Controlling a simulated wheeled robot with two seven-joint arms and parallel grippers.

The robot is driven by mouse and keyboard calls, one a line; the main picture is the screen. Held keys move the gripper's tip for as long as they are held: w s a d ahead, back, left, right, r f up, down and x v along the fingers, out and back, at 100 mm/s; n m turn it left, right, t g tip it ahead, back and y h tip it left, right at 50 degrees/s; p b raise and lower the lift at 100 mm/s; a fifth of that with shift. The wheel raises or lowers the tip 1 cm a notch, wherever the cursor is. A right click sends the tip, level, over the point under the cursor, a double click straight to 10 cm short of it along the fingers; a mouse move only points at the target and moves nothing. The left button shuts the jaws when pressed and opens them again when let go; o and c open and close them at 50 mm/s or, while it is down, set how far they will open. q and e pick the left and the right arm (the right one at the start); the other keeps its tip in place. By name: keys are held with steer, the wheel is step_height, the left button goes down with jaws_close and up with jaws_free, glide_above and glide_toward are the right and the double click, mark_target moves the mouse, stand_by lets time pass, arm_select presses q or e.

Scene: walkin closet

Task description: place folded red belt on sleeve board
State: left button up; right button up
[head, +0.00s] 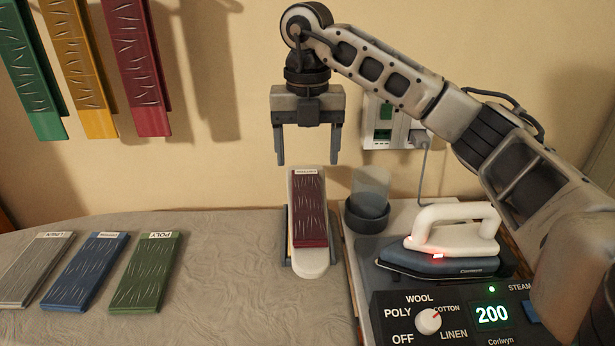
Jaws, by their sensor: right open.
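The folded red belt (310,212) lies lengthwise on the narrow white sleeve board (309,268), with a small label at its far end. The board's rounded near end and a thin margin at its sides show around the belt. My right gripper (308,160) hangs above the far end of the board, fingers pointing down and spread apart. Nothing is between its fingers, and it is clear of the belt. My left gripper is not in view.
Grey (38,270), blue (86,270) and green (146,271) folded strips lie on the grey padded surface (220,280). A hot iron (445,255), dark cup (367,214) and control panel (450,318) stand at the right. Green, yellow and red strips (138,70) hang at upper left.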

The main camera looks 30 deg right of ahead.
step_height(320, 180, up, 4)
steer(key=shift+r+p, duration=0.15)
steer(key=shift+p, duration=0.25)
stand_by(0.3)
